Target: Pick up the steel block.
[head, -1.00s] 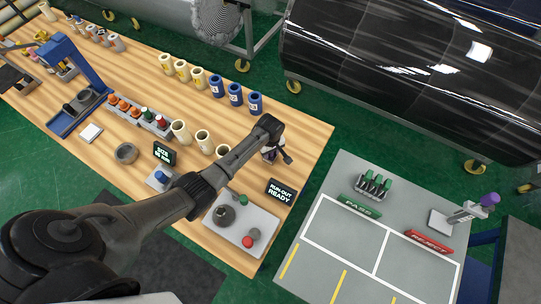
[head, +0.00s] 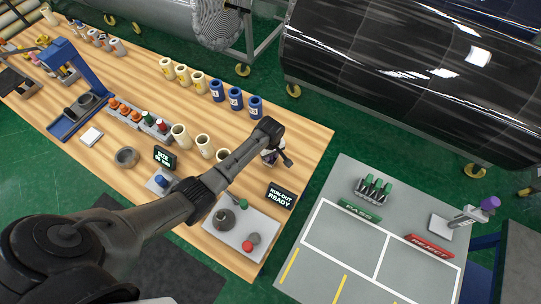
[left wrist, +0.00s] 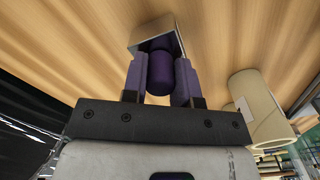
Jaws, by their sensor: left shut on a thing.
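My left gripper (head: 272,158) is over the wooden bench near its right edge, pointing down. In the left wrist view its fingers (left wrist: 160,85) are closed on the purple cylindrical grip of the steel block (left wrist: 143,36). The block's pale metal body shows just beyond the fingertips, against the wood. In the head view the block is mostly hidden by the gripper and too small to make out. I cannot tell whether it touches the bench. My right gripper is not in view.
Cream rolls (head: 203,143) stand left of the gripper. A run-out sign (head: 281,194) and a grey plate (head: 225,237) with a red button lie nearer. A grey table (head: 340,250) with pass and reject signs stands at the right, across a gap.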

